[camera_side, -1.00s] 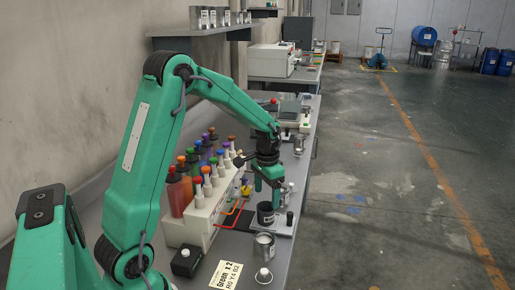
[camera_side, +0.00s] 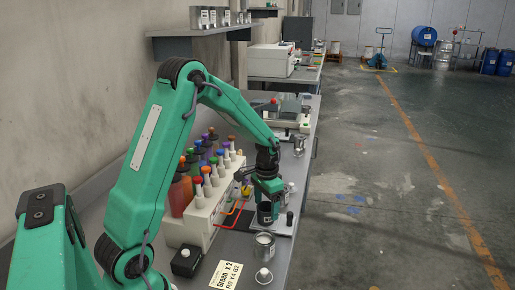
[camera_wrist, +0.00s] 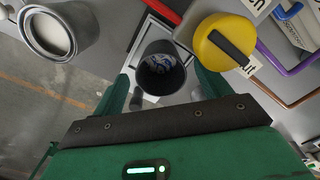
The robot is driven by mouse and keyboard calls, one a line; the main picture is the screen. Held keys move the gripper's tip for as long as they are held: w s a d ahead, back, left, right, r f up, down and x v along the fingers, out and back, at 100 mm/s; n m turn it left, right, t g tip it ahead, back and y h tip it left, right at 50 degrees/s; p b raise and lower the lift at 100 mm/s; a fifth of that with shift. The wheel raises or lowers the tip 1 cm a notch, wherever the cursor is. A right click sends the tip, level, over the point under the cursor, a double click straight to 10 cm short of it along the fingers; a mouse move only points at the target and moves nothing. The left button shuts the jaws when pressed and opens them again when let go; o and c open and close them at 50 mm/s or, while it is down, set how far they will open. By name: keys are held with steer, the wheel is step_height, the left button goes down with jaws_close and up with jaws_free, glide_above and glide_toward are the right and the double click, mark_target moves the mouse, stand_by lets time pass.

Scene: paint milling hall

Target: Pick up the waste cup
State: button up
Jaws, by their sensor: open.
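The waste cup, a dark open cup (camera_wrist: 162,66), sits on a white-and-dark patch in the wrist view, with crumpled bluish-white bits inside. In the side view the dark cup (camera_side: 265,217) shows below my wrist, its upper part covered by the green jaws. My gripper (camera_wrist: 162,88) is open, with one green finger on each side of the cup in the wrist view. My gripper (camera_side: 267,199) also shows at the cup in the side view. I cannot tell whether the fingers touch it.
A metal can with pale contents (camera_wrist: 52,33) stands left of the cup. A white rack of coloured-cap bottles (camera_side: 205,212) stands left of my gripper. Open floor lies right of the bench.

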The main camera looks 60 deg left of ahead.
steer(key=shift+f, duration=1.6)
steer(key=c, duration=1)
